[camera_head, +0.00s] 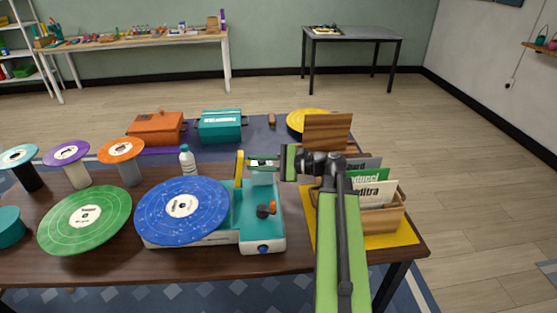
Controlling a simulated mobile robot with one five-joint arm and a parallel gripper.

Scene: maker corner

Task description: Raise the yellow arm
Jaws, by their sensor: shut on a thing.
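The turntable (235,208) has a teal and white body and carries a blue record (182,210) with a white label. The yellow arm (239,169) shows as a short upright yellow piece at the turntable's back, just behind and right of the record. My gripper (255,162) reaches in from the right above the turntable's back edge and is shut on the yellow arm. The exact grip is small and partly hidden by the fingers. An orange and dark lever (266,209) and a blue knob (264,249) sit on the turntable's right side.
A green record (85,219) and several records on stands are at left. A bottle (187,160), an orange box (156,128) and a teal box (221,126) stand behind. A wooden crate (379,220) of sleeves is close on the right.

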